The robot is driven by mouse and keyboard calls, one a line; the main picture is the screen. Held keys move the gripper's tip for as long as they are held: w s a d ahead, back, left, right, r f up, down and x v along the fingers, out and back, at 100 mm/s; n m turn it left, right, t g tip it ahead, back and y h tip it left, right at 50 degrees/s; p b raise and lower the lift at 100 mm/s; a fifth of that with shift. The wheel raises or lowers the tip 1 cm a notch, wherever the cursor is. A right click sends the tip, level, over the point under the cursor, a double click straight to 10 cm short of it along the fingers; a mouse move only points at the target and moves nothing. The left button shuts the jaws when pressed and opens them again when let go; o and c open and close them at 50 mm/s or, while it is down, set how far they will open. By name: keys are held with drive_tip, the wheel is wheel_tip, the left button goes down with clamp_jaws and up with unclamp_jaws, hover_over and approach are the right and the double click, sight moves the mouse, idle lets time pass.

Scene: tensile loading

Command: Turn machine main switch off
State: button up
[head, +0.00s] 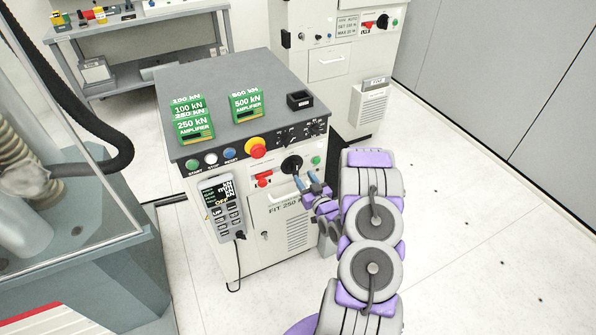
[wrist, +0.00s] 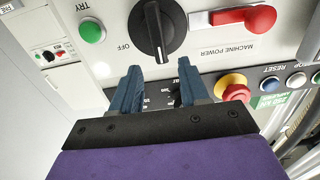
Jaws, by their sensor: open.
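A black rotary knob (head: 291,164) is on the front panel of the grey-topped machine cabinet. In the wrist view the knob (wrist: 157,28) stands between and beyond my fingertips, its white mark pointing down the picture; an OFF label is at its left. A red handle (wrist: 246,17) marked MACHINE POWER is to its right in the wrist view; it also shows in the head view (head: 263,174). My gripper (head: 306,180) is open and empty, just in front of the panel, right below the knob. In the wrist view its two blue fingers (wrist: 160,72) are spread apart. I cannot tell if they touch the knob.
A red-yellow emergency button (head: 256,148) and START, STOP and RESET buttons (head: 211,159) are on the same panel. A handheld controller (head: 221,205) hangs on the cabinet front. Green amplifier boxes (head: 247,105) stand on top. Floor at the right (head: 450,220) is clear.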

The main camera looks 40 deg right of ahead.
sight(297, 168)
drive_tip(key=b+x, duration=0.1)
drive_tip(key=x, duration=0.5)
drive_tip(key=shift+a, duration=0.1)
clamp_jaws()
idle(0.3)
